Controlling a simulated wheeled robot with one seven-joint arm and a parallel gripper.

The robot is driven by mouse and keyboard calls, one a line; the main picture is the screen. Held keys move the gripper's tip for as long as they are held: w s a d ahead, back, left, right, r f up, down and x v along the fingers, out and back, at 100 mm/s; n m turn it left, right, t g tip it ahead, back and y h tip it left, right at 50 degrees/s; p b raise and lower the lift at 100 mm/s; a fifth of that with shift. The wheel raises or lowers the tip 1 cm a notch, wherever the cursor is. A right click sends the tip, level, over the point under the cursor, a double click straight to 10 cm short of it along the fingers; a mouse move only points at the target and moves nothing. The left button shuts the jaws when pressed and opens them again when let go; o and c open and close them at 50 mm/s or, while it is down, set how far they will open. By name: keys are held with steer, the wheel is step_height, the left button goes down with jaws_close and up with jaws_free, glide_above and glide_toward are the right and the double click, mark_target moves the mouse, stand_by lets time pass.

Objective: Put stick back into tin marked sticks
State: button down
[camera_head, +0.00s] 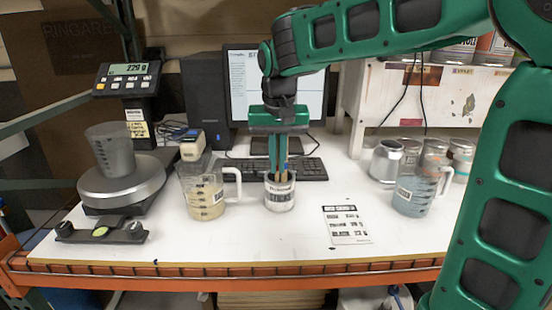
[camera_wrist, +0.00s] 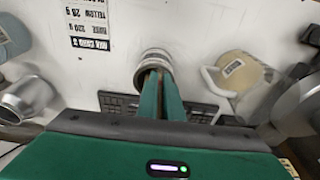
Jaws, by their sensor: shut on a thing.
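The sticks tin (camera_head: 280,196) is a small light can with a dark label, standing upright on the white table in front of the keyboard. It also shows in the wrist view (camera_wrist: 153,62), seen from above. My gripper (camera_head: 279,165) points down right over the tin, with its green fingers at or just inside the rim. It is shut on a thin wooden stick (camera_head: 283,175), whose lower part is in the tin's mouth. In the wrist view the fingers (camera_wrist: 157,78) hide most of the stick. I cannot tell whether the stick touches the bottom.
A jug of yellowish liquid (camera_head: 205,194) stands close on the left, its handle toward the tin. A printed card (camera_head: 346,225) lies to the right, and a jug of bluish liquid (camera_head: 415,190) stands farther right. A scale (camera_head: 122,187) is at far left. The keyboard (camera_head: 310,172) is behind.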

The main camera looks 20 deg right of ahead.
steer(key=shift+f, duration=0.1)
steer(key=c, duration=1.8)
jaws_free()
steer(key=shift+c, duration=0.2)
step_height(320, 180, up, 11)
steer(key=s, duration=0.1)
steer(key=shift+s+a+f, duration=0.2)
steer(key=shift+s+a, duration=0.1)
